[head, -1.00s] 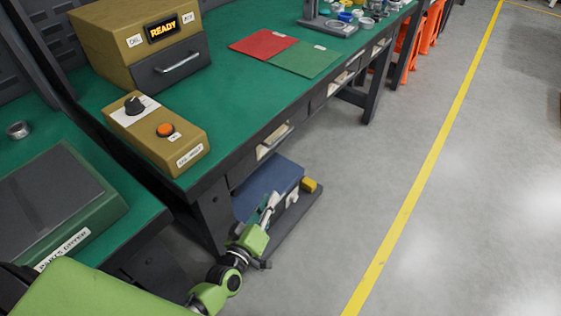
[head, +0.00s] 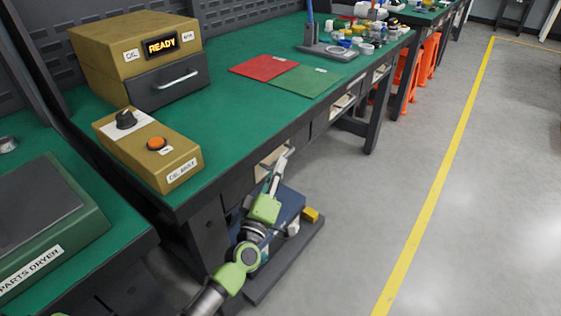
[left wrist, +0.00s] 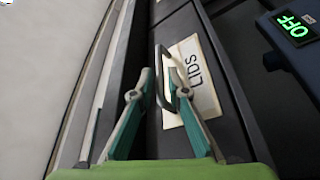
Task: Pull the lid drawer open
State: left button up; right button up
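The lid drawer (left wrist: 220,75) is a dark front with a white "LIDS" label (left wrist: 203,85) and a thin bent handle (left wrist: 163,72). In the head view its pale label (head: 268,160) shows under the bench edge, partly behind my left gripper (head: 281,163). In the left wrist view my left gripper (left wrist: 165,82) points at the drawer front. Its two fingers are apart, one on each side of the handle. I see no clear contact. The drawer looks closed. My right gripper is not in view.
The green bench (head: 222,110) carries a tan box with a READY display (head: 160,46) and a control box (head: 150,150). A blue unit (head: 288,202) on a dark base stands below the drawer. Floor to the right is clear.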

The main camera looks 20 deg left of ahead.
pick_arm(q)
jog(key=shift+x, duration=1.6)
grip_shut()
jog(key=shift+d+f, duration=0.1)
jog(key=shift+d, duration=0.05)
